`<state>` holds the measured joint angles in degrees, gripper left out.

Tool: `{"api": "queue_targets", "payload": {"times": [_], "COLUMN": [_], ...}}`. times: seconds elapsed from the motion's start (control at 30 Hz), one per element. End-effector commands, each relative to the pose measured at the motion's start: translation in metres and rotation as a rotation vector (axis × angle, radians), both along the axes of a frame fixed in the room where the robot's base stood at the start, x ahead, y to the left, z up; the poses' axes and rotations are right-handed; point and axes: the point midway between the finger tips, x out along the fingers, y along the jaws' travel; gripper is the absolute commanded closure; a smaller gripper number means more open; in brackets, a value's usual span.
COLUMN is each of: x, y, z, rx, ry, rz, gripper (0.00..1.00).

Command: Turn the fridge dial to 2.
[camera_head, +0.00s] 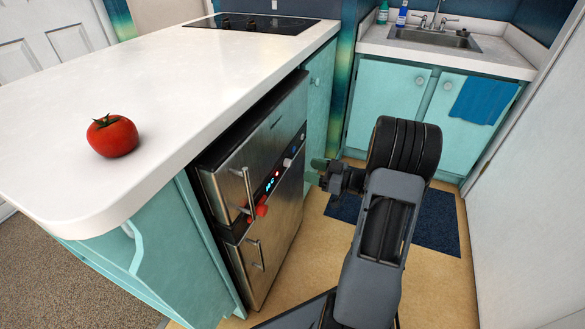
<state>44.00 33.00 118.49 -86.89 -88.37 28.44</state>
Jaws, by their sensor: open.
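The steel fridge (274,240) stands under the white counter, with its front facing right. A dark control strip runs across its front between the upper and lower doors. I cannot tell which knob is the dial, nor read any setting. My gripper (319,171) is open and empty, to the right of the strip's far end, apparently clear of the fridge.
Two bar handles (250,190) stick out from the fridge doors. A tomato (112,135) sits on the counter (190,95), which has a black cooktop (252,24) at its far end. Teal sink cabinets (385,92) and a blue towel (484,99) are behind. A dark blue mat (435,228) lies on the floor.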

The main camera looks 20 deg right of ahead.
Motion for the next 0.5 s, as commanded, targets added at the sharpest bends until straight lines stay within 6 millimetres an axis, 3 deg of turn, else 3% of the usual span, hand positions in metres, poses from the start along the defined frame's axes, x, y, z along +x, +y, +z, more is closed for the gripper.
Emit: {"api": "queue_targets", "payload": {"times": [0.2, 0.5], "x": [0.029, 0.049], "y": [0.028, 0.046], "z": [-0.002, -0.001], "rx": [-0.002, -0.001], "ry": [-0.001, 0.001], "rz": [0.005, 0.002], "gripper": [0.45, 0.45]}}
